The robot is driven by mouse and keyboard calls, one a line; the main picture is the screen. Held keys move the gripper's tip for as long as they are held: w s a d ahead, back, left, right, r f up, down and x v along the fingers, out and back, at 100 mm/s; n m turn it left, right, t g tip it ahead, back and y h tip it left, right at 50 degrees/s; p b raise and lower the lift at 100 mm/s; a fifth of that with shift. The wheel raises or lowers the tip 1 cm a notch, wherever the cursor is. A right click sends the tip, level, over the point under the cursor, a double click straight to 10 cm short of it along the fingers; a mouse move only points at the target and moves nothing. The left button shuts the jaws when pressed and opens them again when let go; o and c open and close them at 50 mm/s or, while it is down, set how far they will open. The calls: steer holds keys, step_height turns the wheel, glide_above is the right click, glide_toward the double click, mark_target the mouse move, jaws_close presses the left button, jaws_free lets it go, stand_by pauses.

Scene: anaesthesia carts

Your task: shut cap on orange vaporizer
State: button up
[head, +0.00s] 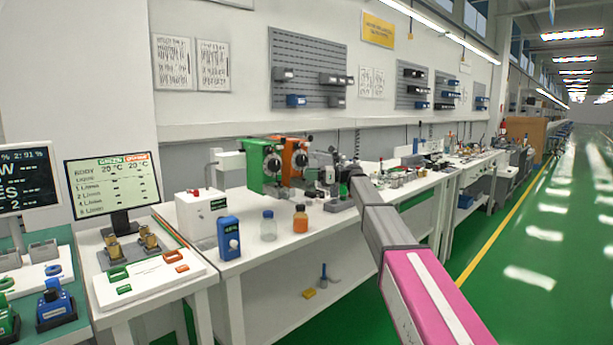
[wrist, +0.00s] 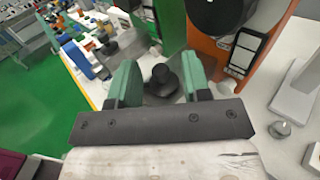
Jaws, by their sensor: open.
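The orange vaporizer (head: 292,158) stands on the white bench, beside the green vaporizer (head: 258,164). In the wrist view, the orange vaporizer's body (wrist: 230,58) is close at the upper right, with a black dial at the top edge. The green vaporizer (wrist: 171,22) is left of it. My gripper (wrist: 160,74) is open, its two green fingers apart. A small black knob-like part (wrist: 161,75) on a dark base shows between the fingers; I cannot tell whether it is the cap or whether the fingers touch it. No cap is clear in the head view.
A clear blue-capped bottle (head: 268,228), an orange bottle (head: 300,221) and a blue device (head: 228,240) stand near the bench's front. A white box (head: 200,214) is left of the vaporizers. A monitor (head: 112,184) stands further left. Green floor is open at the right.

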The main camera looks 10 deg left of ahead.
steer(key=w+d, duration=0.1)
steer(key=d, duration=0.8)
steer(key=shift+w+d+f, duration=0.1)
